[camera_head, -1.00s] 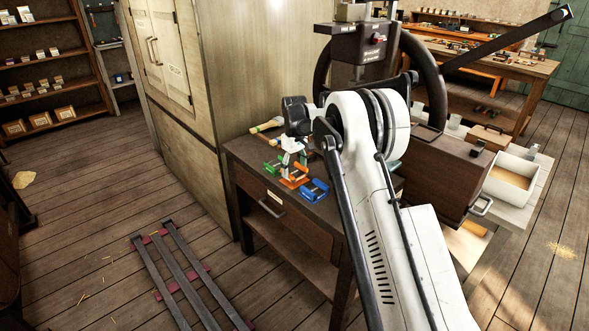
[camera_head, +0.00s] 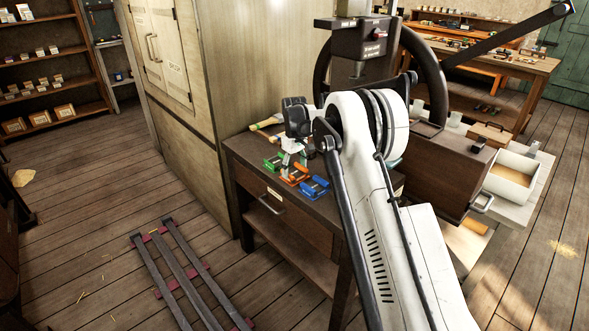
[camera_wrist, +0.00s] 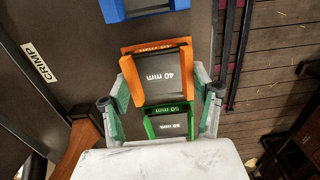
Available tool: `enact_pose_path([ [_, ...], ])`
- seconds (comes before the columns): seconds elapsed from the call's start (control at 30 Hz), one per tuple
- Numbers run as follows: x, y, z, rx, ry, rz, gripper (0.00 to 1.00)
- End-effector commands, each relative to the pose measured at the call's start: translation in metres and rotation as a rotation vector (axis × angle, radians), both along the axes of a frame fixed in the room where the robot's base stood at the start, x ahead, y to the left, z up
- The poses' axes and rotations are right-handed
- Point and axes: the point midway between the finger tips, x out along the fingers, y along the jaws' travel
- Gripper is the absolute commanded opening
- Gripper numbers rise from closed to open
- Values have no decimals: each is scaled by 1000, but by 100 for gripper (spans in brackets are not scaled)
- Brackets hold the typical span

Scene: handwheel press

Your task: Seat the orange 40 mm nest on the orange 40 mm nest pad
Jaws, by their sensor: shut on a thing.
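The orange 40 mm nest (camera_wrist: 163,74), with a dark face marked "40 mm", lies between the two fingers of my gripper (camera_wrist: 162,100) in the wrist view. My gripper is shut on it. An orange strip with small lettering, likely the orange 40 mm nest pad (camera_wrist: 155,48), shows along the nest's upper edge; the rest is hidden beneath the nest. I cannot tell whether nest and pad touch. In the head view, my gripper (camera_head: 294,166) is low over the dark table, and orange (camera_head: 294,181) shows just under it.
A green 50 mm nest (camera_wrist: 168,125) sits close below the orange one in the wrist view. A blue nest (camera_head: 315,187) sits on its other side. A wooden-handled tool (camera_head: 264,124) lies behind on the dark table (camera_head: 305,215). The press (camera_head: 375,40) stands behind my arm.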

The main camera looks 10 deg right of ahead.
Motion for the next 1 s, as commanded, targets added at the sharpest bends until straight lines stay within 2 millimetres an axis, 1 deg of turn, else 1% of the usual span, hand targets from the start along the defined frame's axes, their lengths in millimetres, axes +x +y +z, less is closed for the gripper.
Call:
enact_pose_path([
  [0.2,0,0,-4,0,0,0,18],
  [0.23,0,0,-4,0,0,0,63],
  [0.37,0,0,-3,0,0,0,80],
  [0.4,0,0,-3,0,0,0,83],
  [0.63,0,0,-4,0,0,0,83],
  [0.77,0,0,3,0,0,0,83],
  [0.87,0,0,16,0,0,0,83],
  [1.0,0,0,43,0,0,0,83],
])
